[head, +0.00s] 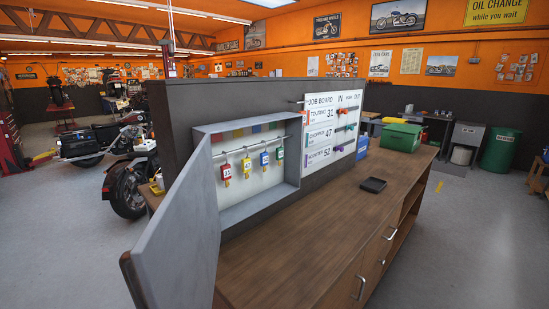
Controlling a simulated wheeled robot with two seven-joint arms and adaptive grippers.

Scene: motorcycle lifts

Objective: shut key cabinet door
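The grey key cabinet (259,208) stands on the wooden counter against a dark partition. Its door (182,240) is wide open, swung out on its left side toward me, so the inside shows. Several coloured key tags, such as the red tag (226,173), hang from a rail inside. A small dark part (127,266) shows at the door's free edge; it may be a handle, but I cannot tell. Neither of my grippers can be made out.
The wooden counter (300,256) is mostly clear before the cabinet. A black tray (373,185), a green box (400,137) and a job board (331,132) are farther along. Motorcycles stand at left.

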